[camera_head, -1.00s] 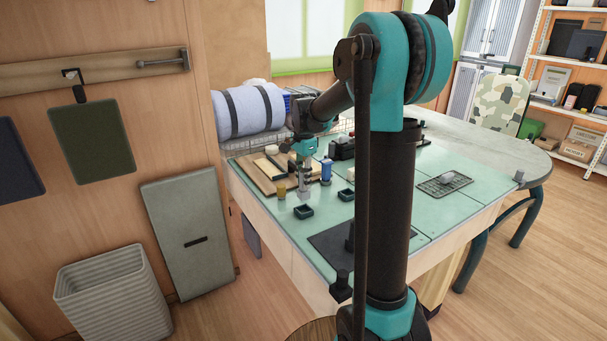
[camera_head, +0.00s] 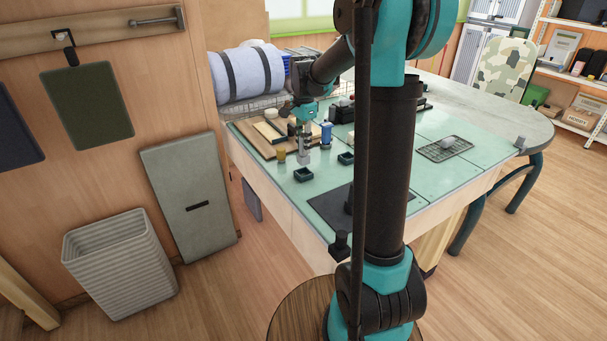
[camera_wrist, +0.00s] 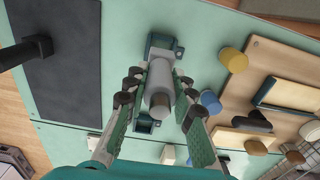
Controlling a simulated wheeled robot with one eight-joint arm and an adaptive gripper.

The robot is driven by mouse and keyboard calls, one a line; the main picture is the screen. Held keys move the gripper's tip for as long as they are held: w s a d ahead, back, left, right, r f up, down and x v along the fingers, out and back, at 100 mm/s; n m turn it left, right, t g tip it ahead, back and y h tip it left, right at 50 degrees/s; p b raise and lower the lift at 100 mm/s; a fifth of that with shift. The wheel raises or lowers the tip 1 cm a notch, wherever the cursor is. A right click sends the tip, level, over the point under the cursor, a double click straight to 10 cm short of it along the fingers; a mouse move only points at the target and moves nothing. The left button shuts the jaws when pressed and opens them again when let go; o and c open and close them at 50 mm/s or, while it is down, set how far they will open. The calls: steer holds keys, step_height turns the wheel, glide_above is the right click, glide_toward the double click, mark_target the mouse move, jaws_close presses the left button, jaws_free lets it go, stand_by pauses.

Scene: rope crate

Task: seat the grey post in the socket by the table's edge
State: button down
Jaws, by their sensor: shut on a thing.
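The grey post (camera_wrist: 160,78) is between my gripper's fingers (camera_wrist: 153,92), which are shut on it, in the wrist view. The post also shows small below my gripper (camera_head: 304,143) in the head view. A dark teal square socket (camera_head: 303,174) by the table's edge lies just below the post there. In the wrist view this socket (camera_wrist: 163,42) is at the post's far end, partly covered by it. I cannot tell whether the post touches or enters it. A second similar socket (camera_head: 345,158) stands farther in, partly hidden by the post in the wrist view (camera_wrist: 145,124).
A yellow cylinder (camera_head: 281,156) and a blue cylinder (camera_head: 326,135) stand close to the post. A wooden board (camera_head: 252,138) with blocks lies behind. A dark mat (camera_head: 325,205) with a black upright piece lies nearer. My arm covers part of the table.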

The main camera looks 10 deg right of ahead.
mark_target(303, 132)
steer(key=shift+f, duration=0.15)
steer(key=shift+f, duration=1.55)
steer(key=shift+f, duration=1.35)
stand_by(1.1)
steer(key=c, duration=1.2)
jaws_free()
step_height(303, 132, up, 12)
